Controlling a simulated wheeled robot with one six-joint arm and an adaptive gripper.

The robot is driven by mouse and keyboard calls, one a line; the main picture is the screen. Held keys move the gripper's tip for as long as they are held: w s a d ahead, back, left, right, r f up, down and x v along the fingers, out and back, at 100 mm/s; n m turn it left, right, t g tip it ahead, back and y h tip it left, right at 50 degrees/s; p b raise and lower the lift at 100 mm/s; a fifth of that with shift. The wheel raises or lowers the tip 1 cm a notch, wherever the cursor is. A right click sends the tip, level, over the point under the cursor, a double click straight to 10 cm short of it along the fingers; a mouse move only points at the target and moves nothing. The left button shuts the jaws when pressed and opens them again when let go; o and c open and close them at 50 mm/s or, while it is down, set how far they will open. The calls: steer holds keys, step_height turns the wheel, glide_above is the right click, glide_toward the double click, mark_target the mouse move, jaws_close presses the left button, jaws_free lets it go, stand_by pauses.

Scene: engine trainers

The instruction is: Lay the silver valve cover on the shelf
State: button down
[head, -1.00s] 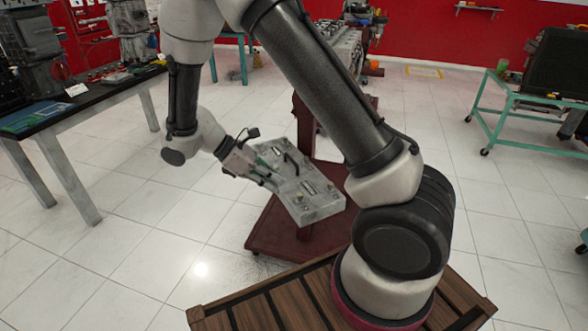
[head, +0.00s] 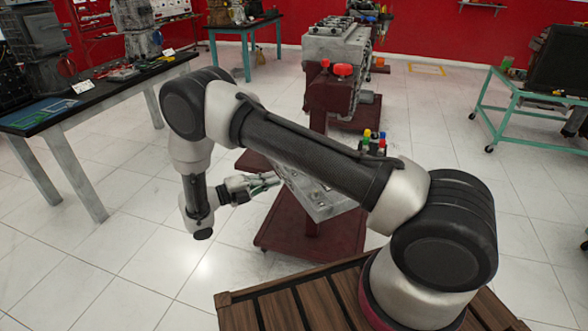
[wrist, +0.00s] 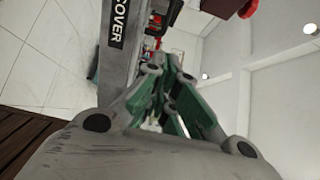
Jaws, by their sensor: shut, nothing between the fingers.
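A flat silver-grey piece with small fittings on top (head: 322,203) sits tilted over a dark red wheeled stand (head: 300,235) in the head view, partly behind my arm. I cannot tell from this view whether it is the valve cover, the shelf, or one on the other. My gripper (head: 268,183) is at its left edge, shut and empty. In the wrist view, my green-padded fingers (wrist: 172,85) point away from the camera, beside a grey edge (wrist: 112,72) with a black label ending in "COVER". I cannot tell whether they touch it.
Red, blue, yellow and green-topped items (head: 374,143) stand behind my arm. A grey engine (head: 335,85) on a red stand is beyond. A workbench (head: 95,90) is at left and a teal cart (head: 520,110) at right.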

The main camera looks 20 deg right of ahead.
steer(key=d, duration=0.3)
steer(key=w+d, duration=0.1)
steer(key=d, duration=0.5)
steer(key=shift+w+d, duration=0.2)
steer(key=shift+d, duration=0.05)
steer(key=w+d, duration=0.2)
steer(key=shift+w, duration=0.35)
steer(key=shift+w+d, duration=0.25)
steer(key=shift+w, duration=0.05)
steer(key=w+d, duration=0.1)
steer(key=w, duration=0.1)
steer(key=w+d, duration=0.3)
steer(key=w, duration=0.1)
steer(key=shift+w+d, duration=0.35)
steer(key=shift+d, duration=0.05)
steer(key=shift+r, duration=0.1)
